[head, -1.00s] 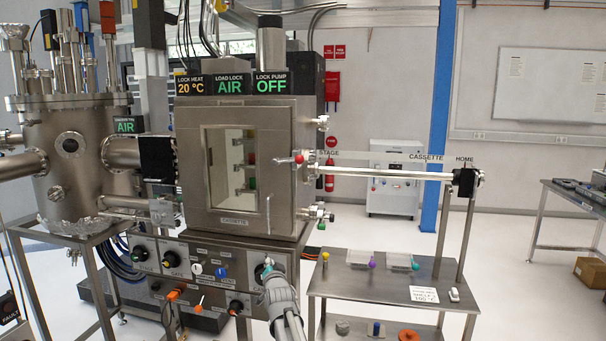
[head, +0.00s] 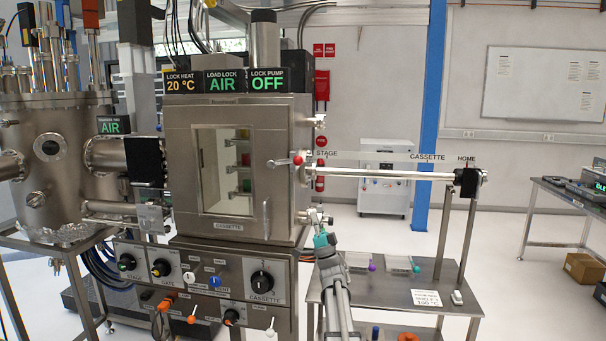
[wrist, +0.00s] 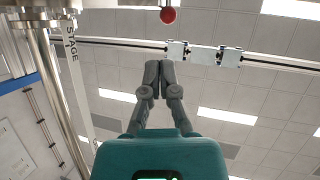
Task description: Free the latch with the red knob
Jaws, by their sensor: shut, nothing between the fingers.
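The red knob (head: 297,159) is a small ball on a short metal lever at the right front edge of the steel load-lock chamber (head: 180,185), beside the glass door. It also shows at the top of the wrist view as a red ball (wrist: 168,15) on a thin stem. My gripper (head: 318,213) is below the knob, by the lower right corner of the chamber, near a small metal fitting. In the wrist view my gripper (wrist: 158,68) is shut and empty, its fingertips apart from the red ball in the picture. The head view shows the fingertips only small.
A horizontal steel rod (head: 385,174) runs right from the chamber to a black block (head: 466,182). A vertical door handle (head: 266,218) is left of my gripper. A control panel (head: 205,275) with knobs is below, and a steel side table (head: 390,300) stands at right.

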